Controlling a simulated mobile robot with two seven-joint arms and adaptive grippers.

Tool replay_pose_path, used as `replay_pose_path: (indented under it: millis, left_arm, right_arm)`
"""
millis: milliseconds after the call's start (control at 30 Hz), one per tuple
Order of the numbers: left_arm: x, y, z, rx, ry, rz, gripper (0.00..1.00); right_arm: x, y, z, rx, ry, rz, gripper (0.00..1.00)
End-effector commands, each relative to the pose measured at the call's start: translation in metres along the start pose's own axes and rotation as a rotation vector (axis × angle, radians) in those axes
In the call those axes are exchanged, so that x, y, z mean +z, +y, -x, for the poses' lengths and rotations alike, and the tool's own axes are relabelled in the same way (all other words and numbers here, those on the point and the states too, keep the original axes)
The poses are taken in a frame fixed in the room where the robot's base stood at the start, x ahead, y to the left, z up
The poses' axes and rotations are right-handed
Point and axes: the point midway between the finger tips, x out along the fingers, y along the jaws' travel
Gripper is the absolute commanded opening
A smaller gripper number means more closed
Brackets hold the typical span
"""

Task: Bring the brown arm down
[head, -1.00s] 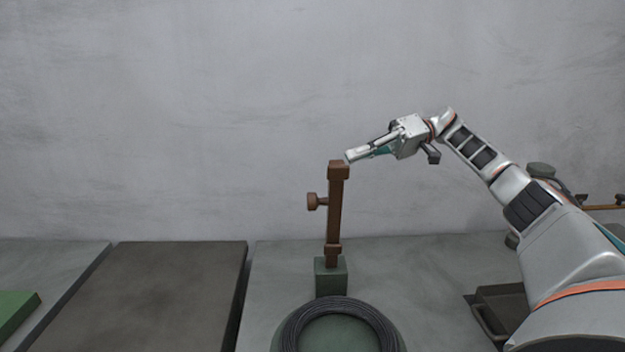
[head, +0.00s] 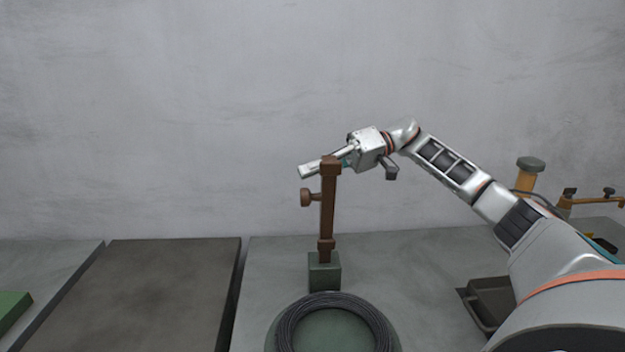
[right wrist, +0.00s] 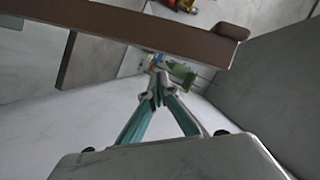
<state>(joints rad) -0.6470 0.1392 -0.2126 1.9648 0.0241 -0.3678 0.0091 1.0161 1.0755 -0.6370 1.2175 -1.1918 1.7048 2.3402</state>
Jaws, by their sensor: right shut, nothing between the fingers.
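The brown arm (head: 327,210) stands upright on a green block (head: 324,272) in the head view, with a knob (head: 306,197) on its left side. My right gripper (head: 306,171) is shut and empty. It is at the height of the arm's top end, behind it as seen from the head, with its fingertips reaching past the arm to the left. In the right wrist view the shut fingers (right wrist: 158,75) point toward a long brown bar (right wrist: 150,32), which looks like the brown arm. I cannot tell whether they touch. My left gripper is out of view.
A coil of dark wire (head: 283,331) lies on a round green plate in front of the block. A dark tray (head: 487,306) sits at the right, with an orange post (head: 526,180) behind. A dark flat slab (head: 150,290) lies at the left. A grey wall closes the back.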

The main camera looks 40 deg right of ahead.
Motion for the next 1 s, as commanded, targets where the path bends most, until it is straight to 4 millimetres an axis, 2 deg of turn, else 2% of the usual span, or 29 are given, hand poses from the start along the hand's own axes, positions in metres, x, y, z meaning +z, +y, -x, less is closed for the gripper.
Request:
replay_pose_path:
  millis: [100, 267, 767, 1000]
  left_arm:
    - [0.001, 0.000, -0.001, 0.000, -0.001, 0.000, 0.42]
    - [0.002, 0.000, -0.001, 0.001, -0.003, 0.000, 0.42]
    - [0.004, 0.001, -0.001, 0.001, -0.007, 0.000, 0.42]
    - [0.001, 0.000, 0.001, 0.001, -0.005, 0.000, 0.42]
  right_arm:
    - [0.013, 0.001, -0.003, 0.000, -0.002, -0.001, 0.00]
    - [0.022, 0.000, -0.005, -0.002, -0.002, -0.001, 0.00]
    - [0.024, -0.001, -0.006, -0.001, -0.001, 0.000, 0.00]
    - [0.033, -0.006, -0.004, 0.001, -0.002, 0.001, 0.00]
